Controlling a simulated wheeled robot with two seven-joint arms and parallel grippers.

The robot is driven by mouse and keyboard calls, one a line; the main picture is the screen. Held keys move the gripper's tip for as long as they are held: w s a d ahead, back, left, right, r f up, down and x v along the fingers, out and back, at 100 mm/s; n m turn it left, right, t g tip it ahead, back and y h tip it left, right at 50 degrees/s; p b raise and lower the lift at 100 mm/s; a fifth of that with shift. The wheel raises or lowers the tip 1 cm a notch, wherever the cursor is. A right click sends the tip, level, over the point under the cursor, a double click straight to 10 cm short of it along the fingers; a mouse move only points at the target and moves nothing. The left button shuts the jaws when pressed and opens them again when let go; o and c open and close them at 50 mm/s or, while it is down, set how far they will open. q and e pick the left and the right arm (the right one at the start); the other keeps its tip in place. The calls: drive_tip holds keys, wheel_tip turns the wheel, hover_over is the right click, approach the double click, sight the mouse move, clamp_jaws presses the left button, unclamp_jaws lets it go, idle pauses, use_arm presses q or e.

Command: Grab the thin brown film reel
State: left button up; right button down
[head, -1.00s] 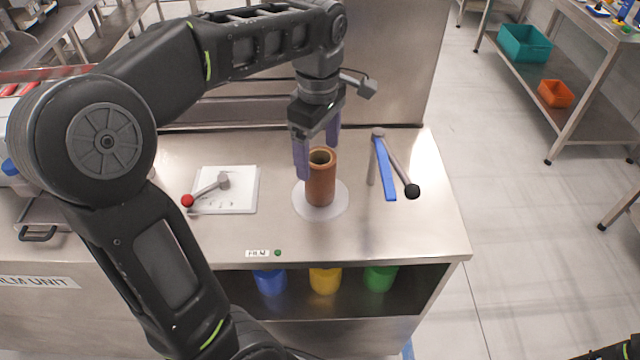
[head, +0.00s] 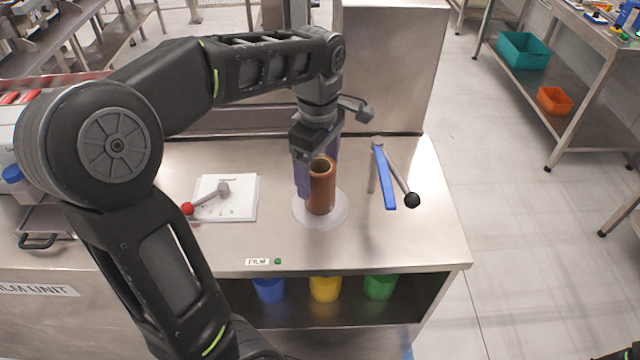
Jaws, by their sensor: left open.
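The thin brown film reel (head: 321,190) is a hollow, upright brown cylinder. It stands on a round whitish disc (head: 335,213) on the steel counter. My right gripper is not in view.
A blue-handled tool with a black ball end (head: 389,180) stands right of the reel. Blue, yellow (head: 325,288) and green containers sit on the shelf below.

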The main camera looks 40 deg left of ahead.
use_arm(q)
wheel_tip(320, 180, down, 5)
drive_tip(key=shift+w+a+r+p, duration=0.1)
drive_tip(key=shift+p, duration=0.25)
drive_tip(key=shift+c, duration=0.2)
drive_tip(key=c, duration=1.6)
drive_tip(key=shift+r, duration=0.1)
wheel_tip(320, 180, up, 10)
drive_tip(key=shift+f+b, duration=0.1)
drive_tip(key=shift+b, duration=0.2)
